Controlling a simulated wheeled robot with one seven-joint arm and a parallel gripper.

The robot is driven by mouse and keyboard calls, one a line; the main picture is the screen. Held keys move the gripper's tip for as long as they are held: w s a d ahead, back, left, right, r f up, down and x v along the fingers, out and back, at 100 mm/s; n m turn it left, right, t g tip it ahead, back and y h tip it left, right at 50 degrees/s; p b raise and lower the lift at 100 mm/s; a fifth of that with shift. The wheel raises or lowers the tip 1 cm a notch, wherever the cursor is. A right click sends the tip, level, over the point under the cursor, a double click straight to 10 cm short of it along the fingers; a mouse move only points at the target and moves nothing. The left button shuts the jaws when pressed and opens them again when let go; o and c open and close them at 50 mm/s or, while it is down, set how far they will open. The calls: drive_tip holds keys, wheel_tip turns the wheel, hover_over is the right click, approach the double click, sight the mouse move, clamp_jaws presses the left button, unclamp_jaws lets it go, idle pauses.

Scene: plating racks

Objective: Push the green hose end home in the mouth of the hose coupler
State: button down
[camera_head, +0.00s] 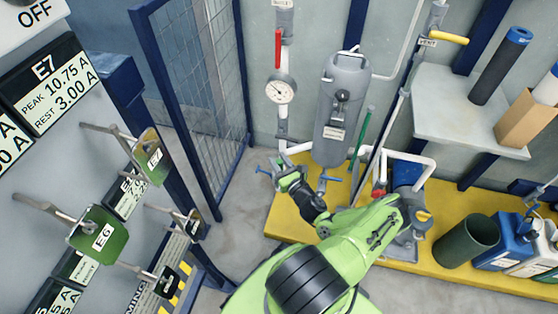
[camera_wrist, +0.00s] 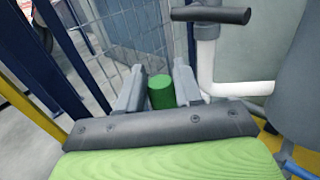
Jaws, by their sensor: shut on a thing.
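My gripper (camera_head: 286,174) reaches out above the yellow platform, left of the grey tank. In the wrist view its two grey fingers (camera_wrist: 160,92) are closed on the sides of a green cylinder, the green hose end (camera_wrist: 161,92). The top of the hose end shows between the fingers; its lower part is hidden by the gripper body. I cannot pick out the mouth of the hose coupler for sure in either view, nor tell whether the hose end touches it.
A grey tank (camera_head: 342,108) stands right of my gripper, beside a pressure gauge (camera_head: 281,90) on a pipe. A dark-handled valve (camera_wrist: 210,15) on white pipe is close at the fingers' right. A mesh fence (camera_head: 205,75) stands left. Yellow platform (camera_head: 288,222) lies below.

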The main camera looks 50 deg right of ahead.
drive_tip(key=shift+f, duration=0.75)
drive_tip(key=c, duration=0.7)
unclamp_jaws()
drive_tip(key=shift+f, duration=0.1)
